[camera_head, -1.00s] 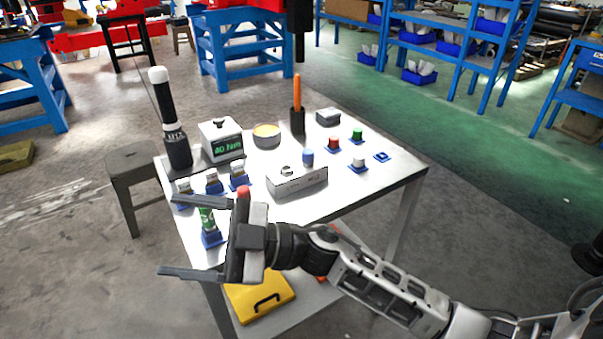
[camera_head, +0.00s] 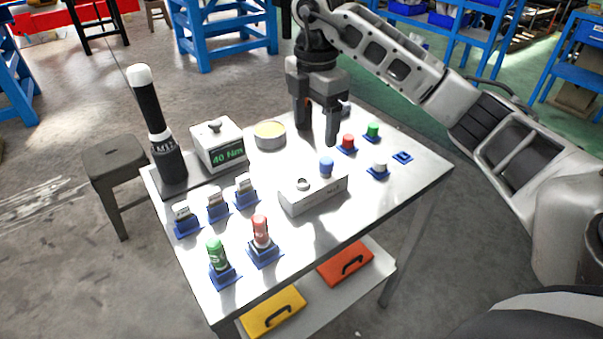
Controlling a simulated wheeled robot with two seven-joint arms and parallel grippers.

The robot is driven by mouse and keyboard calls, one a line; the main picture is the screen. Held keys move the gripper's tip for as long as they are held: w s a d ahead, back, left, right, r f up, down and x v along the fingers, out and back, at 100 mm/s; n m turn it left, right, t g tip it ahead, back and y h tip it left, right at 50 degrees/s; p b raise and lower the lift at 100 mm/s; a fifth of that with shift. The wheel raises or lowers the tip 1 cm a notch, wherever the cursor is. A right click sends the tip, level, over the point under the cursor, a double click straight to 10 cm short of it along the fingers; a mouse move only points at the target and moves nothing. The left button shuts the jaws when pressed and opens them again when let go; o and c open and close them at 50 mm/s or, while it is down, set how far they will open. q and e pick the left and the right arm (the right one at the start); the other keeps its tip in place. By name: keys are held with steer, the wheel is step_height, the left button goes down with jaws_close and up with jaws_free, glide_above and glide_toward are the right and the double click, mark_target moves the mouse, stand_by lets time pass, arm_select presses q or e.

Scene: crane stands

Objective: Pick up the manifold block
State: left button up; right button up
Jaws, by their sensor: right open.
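The manifold block (camera_head: 313,197) is a light grey box lying on the table, right of its middle in the head view. A round port shows on its top, and a blue cap (camera_head: 326,167) appears to sit at its back right. My right gripper (camera_head: 317,134) hangs above the table behind the block, fingers pointing down. It is open with its fingers spread, and I see nothing held between them. It is apart from the block in the picture; its exact height is unclear. My left gripper is not in view.
Red (camera_head: 347,143), green (camera_head: 372,131) and white (camera_head: 379,168) caps stand right of the block. Green (camera_head: 217,254) and red (camera_head: 261,232) bottles stand at front left. A torque tester (camera_head: 219,146), black tool (camera_head: 160,125) and round tin (camera_head: 270,135) stand behind.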

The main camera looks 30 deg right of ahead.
glide_toward(314, 180)
step_height(314, 180, down, 5)
steer(key=shift+f+b, duration=0.15)
steer(key=shift+b, duration=0.3)
steer(key=shift+f, duration=2.85)
steer(key=c, duration=1.4)
steer(key=shift+r, duration=0.15)
jaws_close()
steer(key=shift+r, duration=0.1)
steer(key=shift+r, duration=0.95)
steer(key=s+d+r+b, duration=0.1)
steer(key=s+d+r, duration=0.4)
steer(key=s+r, duration=0.5)
steer(key=s, duration=0.3)
steer(key=shift+d+r, duration=0.15)
steer(key=shift+r, duration=0.25)
